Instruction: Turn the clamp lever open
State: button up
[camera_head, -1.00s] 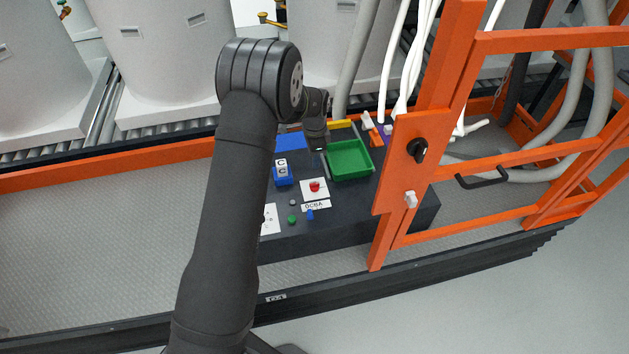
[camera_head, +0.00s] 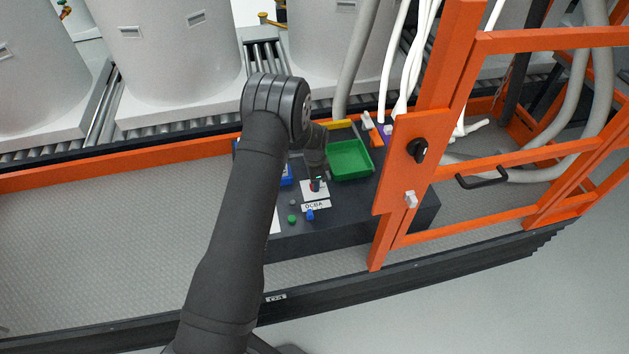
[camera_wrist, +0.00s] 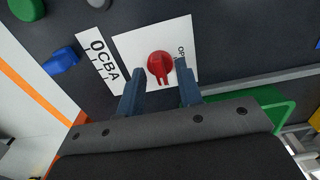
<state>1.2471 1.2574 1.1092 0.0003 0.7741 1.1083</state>
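The clamp lever appears to be the red round knob (camera_wrist: 160,65) with a raised bar, on a white plate (camera_wrist: 126,44) whose partly hidden lettering begins "OP". In the wrist view, my gripper (camera_wrist: 158,76) is open, with its two blue-grey fingers on either side of the knob's lower part. I cannot tell whether they touch it. In the head view, my gripper (camera_head: 317,180) is over the white plate and hides most of the red knob. Nothing is seen held.
A green tray (camera_head: 350,160) stands close behind and to the right of the gripper. A blue knob (camera_head: 310,215) and a green knob (camera_head: 292,219) are in front, by the "OCBA" label (camera_head: 316,205). An orange frame (camera_head: 395,190) rises on the right.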

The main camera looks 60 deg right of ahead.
grip_shut()
jog(key=shift+n, duration=0.4)
jog(key=n, duration=0.3)
jog(key=shift+n, duration=0.4)
jog(key=n, duration=0.4)
jog(key=shift+n, duration=0.3)
jog(key=n, duration=0.8)
jog(key=shift+n, duration=0.3)
